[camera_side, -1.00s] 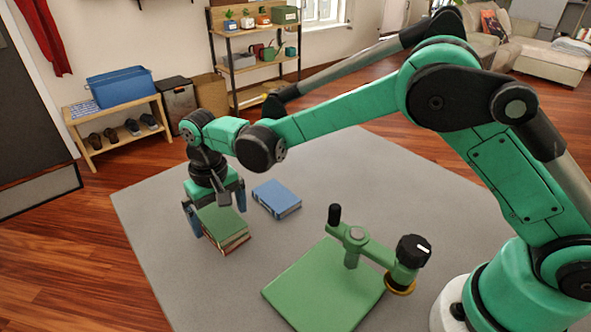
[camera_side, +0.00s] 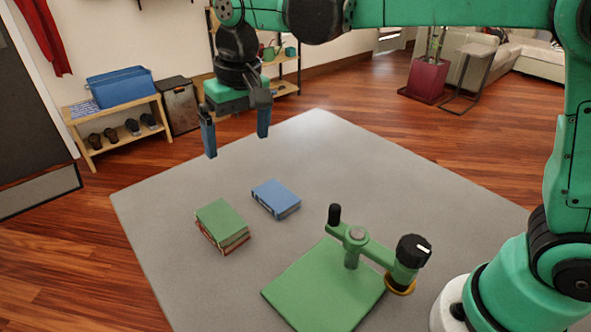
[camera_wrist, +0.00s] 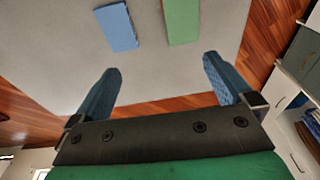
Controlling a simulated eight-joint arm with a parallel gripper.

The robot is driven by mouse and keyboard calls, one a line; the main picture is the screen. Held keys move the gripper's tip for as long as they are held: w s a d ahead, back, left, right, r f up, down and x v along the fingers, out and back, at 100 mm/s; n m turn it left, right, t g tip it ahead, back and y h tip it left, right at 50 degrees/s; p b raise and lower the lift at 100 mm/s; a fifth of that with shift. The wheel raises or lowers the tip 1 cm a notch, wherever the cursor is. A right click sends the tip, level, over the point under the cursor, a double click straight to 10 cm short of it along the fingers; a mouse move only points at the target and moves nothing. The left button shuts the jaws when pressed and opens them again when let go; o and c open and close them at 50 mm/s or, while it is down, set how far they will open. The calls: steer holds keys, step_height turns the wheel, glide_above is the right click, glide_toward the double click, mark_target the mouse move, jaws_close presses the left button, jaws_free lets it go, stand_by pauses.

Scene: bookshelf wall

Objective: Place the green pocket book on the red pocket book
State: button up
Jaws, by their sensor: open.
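The green pocket book (camera_side: 221,219) lies flat on top of the red pocket book (camera_side: 238,246) on the grey mat. Only a strip of the red book's edge shows beneath it, on the left and front sides. The green book also shows at the top of the wrist view (camera_wrist: 183,20); the red book cannot be made out there. My gripper (camera_side: 237,146) is open and empty, raised well above the mat and behind the stacked books. In the wrist view its two blue fingers (camera_wrist: 160,80) are spread with nothing between them.
A blue book (camera_side: 275,197) lies on the mat right of the stack, apart from it. A green board with a post, arm and black knob (camera_side: 325,285) stands at the front. The grey mat (camera_side: 330,150) is clear at the back.

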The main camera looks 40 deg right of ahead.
steer(key=s+d+f+t, duration=0.3)
steer(key=s+d+t, duration=0.2)
steer(key=s+d, duration=0.6)
steer(key=shift+s+d+f+t, duration=0.2)
steer(key=shift+s+d+t, duration=0.15)
steer(key=shift+s, duration=0.1)
